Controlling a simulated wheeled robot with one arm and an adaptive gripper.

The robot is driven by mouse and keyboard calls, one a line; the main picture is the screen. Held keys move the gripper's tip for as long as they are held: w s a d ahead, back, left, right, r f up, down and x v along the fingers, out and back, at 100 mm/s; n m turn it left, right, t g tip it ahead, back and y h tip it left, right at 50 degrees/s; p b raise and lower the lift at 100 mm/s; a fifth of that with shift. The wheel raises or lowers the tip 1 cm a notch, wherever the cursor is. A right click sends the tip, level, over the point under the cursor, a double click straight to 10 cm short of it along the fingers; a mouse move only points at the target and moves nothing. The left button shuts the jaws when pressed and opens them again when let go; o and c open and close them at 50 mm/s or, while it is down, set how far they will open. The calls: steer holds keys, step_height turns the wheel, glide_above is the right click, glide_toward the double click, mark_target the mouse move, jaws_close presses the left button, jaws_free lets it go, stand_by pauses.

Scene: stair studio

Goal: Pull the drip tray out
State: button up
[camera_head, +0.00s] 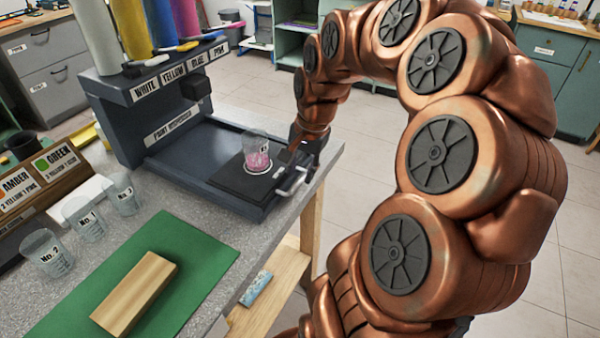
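The dark drip tray (222,181) is in the base of the paint dispenser (120,117), with a pale metal handle (293,183) at its right-hand front. A clear cup (257,152) with pink liquid stands upright on the tray. My gripper (303,165) is at the end of the copper arm, pointing down beside the handle, to the right of the cup. Its fingers are small and dark here. Whether they touch or enclose the handle cannot be told.
Empty cups (85,220) stand left of the dispenser's front. A wooden block (135,291) lies on a green mat (205,251) in front. The grey table's edge (285,218) runs close by the tray, with open floor (345,180) beyond it and a wooden shelf (270,290) below.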

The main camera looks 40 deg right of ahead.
step_height(320, 180, up, 10)
steer(key=s, duration=0.1)
steer(key=shift+s+d, duration=0.25)
steer(key=shift+s, duration=0.15)
stand_by(0.6)
steer(key=s+a+f+n+g, duration=0.1)
steer(key=s+a+f+n, duration=0.2)
steer(key=a, duration=0.5)
steer(key=s+a+f+n+g, duration=0.1)
steer(key=a+f+n, duration=0.2)
steer(key=a+n, duration=0.35)
steer(key=s+a+f+n+g, duration=0.3)
steer(key=s+a+f+n, duration=0.35)
steer(key=s, duration=0.55)
step_height(320, 180, up, 12)
steer(key=a+m+t+p, duration=0.1)
steer(key=p, duration=1.1)
steer(key=shift+w+a+r+m+h, duration=0.25)
steer(key=shift+w+a+m+h, duration=0.05)
steer(key=shift+w+a, duration=0.1)
